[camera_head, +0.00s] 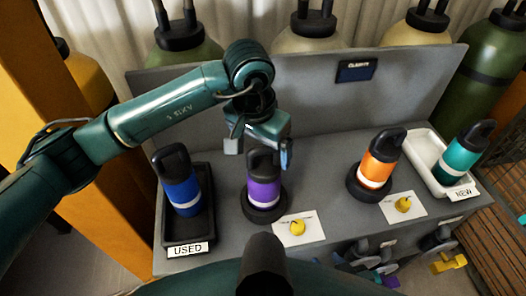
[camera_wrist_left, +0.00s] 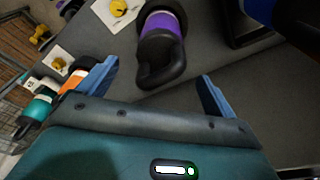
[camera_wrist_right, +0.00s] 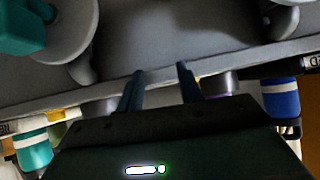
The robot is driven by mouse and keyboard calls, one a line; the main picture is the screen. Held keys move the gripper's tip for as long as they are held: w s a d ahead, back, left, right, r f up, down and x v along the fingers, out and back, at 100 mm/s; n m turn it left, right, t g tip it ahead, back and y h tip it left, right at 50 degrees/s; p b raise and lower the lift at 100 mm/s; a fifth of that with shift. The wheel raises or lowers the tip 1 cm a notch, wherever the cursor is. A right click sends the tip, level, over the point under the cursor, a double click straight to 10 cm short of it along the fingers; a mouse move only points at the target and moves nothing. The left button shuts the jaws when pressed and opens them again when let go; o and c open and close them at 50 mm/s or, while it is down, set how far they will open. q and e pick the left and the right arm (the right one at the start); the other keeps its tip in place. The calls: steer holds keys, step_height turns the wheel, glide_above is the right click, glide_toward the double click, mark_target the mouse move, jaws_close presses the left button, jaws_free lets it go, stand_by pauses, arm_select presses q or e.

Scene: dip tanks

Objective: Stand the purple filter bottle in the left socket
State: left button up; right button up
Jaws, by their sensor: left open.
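The purple filter bottle (camera_head: 264,190), with a black cap and loop, stands in the black round left socket (camera_head: 265,212), about upright. It also shows in the left wrist view (camera_wrist_left: 163,22), its cap pointing toward my gripper. My left gripper (camera_head: 259,150) is open just above and behind the cap. In the left wrist view its blue fingers (camera_wrist_left: 155,86) are spread to either side of the cap loop, apart from it. My right gripper (camera_wrist_right: 160,85) shows only in its wrist view, open with nothing between its fingers.
A blue bottle (camera_head: 181,185) stands in the black USED tray (camera_head: 205,222) at left. An orange bottle (camera_head: 377,168) stands in the right socket (camera_head: 361,189). A teal bottle (camera_head: 464,155) is in the white NEW tray (camera_head: 426,170). Cards with yellow knobs lie in front. A back panel (camera_head: 320,95) rises behind.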

arm_select(q)
step_height(320, 180, up, 7)
steer(key=shift+s+a+p, duration=0.3)
steer(key=shift+s+p, duration=0.05)
steer(key=shift+s, duration=0.1)
arm_select(e)
steer(key=shift+s+d, duration=0.2)
steer(key=shift+w+r, duration=0.1)
steer(key=shift+r, duration=0.1)
